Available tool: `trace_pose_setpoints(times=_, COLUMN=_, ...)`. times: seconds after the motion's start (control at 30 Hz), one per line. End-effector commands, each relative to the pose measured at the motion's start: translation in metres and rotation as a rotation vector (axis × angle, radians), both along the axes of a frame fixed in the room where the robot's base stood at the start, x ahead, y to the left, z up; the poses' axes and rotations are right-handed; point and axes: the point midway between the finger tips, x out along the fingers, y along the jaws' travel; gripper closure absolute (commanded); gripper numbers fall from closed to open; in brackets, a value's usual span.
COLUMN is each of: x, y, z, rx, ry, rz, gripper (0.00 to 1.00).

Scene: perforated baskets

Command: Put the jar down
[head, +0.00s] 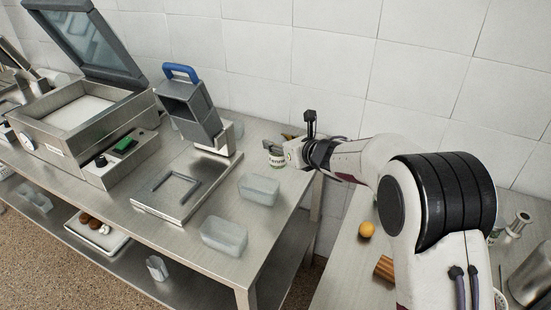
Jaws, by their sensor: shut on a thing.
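A small jar (276,159) with a pale label and some green shows at the right end of the steel table (225,278), near the wall. My gripper (283,148) is at the jar, reaching in from the right, and is shut on it. The fingers are small and partly hidden by the wrist. The jar looks roughly upright, close to the table top; I cannot tell whether its base touches the surface.
Two translucent containers, one behind (259,189) and one in front (224,236), stand left of the table's right edge. A metal press with a blue handle (181,72) stands further left, beside an open-lidded machine (85,105). A gap separates the right-hand table (345,270).

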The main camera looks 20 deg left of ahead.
Motion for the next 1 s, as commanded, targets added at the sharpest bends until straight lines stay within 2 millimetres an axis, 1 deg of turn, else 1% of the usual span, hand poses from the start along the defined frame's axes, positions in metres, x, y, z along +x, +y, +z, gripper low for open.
trace_pose_setpoints(times=0.03, x=0.0, y=0.0, z=-0.008, rx=0.0, ry=0.003, rz=0.0, gripper=0.9)
trace_pose_setpoints(times=0.2, x=0.0, y=0.0, z=-0.023, rx=0.0, ry=0.0, rz=0.0, gripper=0.9)
trace_pose_setpoints(times=0.3, x=0.0, y=0.0, z=-0.027, rx=0.001, ry=-0.001, rz=0.0, gripper=0.9)
trace_pose_setpoints(times=0.67, x=0.0, y=0.0, z=-0.029, rx=0.001, ry=-0.001, rz=0.0, gripper=0.9)
trace_pose_setpoints(times=0.77, x=0.0, y=0.0, z=-0.036, rx=-0.001, ry=0.001, rz=0.0, gripper=0.9)
trace_pose_setpoints(times=1.0, x=0.0, y=0.0, z=-0.059, rx=0.0, ry=0.0, rz=0.0, gripper=0.9)
